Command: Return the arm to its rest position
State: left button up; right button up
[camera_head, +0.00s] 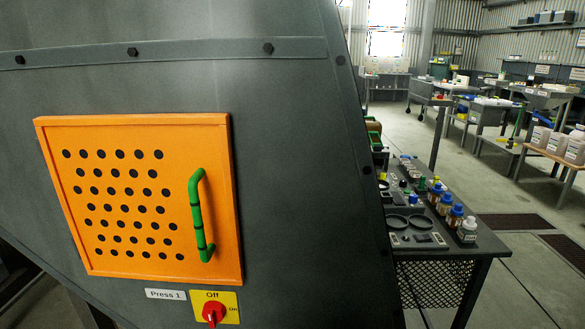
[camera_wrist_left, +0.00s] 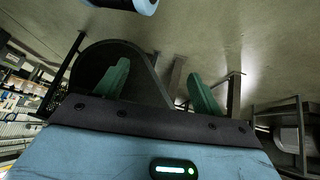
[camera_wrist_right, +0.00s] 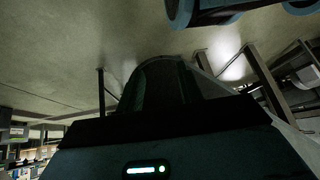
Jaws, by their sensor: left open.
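Neither arm shows in the head view. In the left wrist view my left gripper (camera_wrist_left: 159,86) has its two green fingers wide apart, with nothing between them. In the right wrist view my right gripper (camera_wrist_right: 166,84) is in deep shadow. Floor and dark frame legs show beyond both grippers.
A large grey machine (camera_head: 290,190) fills the left of the head view. It has an orange perforated door (camera_head: 120,260) with a green handle (camera_head: 196,215), shut, and a red switch (camera_head: 213,311) below. A dark table (camera_head: 480,240) with bottles stands right; open floor lies beyond.

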pick_arm(q)
jog(key=w+r+t+p, duration=0.1)
jog(key=w+r+p, duration=0.1)
jog(key=r+p, duration=0.5)
jog(key=w+a+r+m+t+p, duration=0.1)
jog(key=w+r+p, duration=0.1)
jog(key=r+p, duration=0.5)
jog(key=shift+r, duration=0.65)
pick_arm(e)
jog(key=w+r+t, duration=0.1)
jog(key=w+r, duration=0.2)
jog(key=r, duration=0.4)
jog(key=w+r+t, duration=0.1)
jog(key=w+r, duration=0.2)
jog(key=r, duration=0.5)
jog(key=shift+d, duration=0.45)
pick_arm(q)
jog(key=shift+w, duration=0.15)
pick_arm(e)
jog(key=shift+w+a+r, duration=0.15)
jog(key=shift+w+r, duration=0.05)
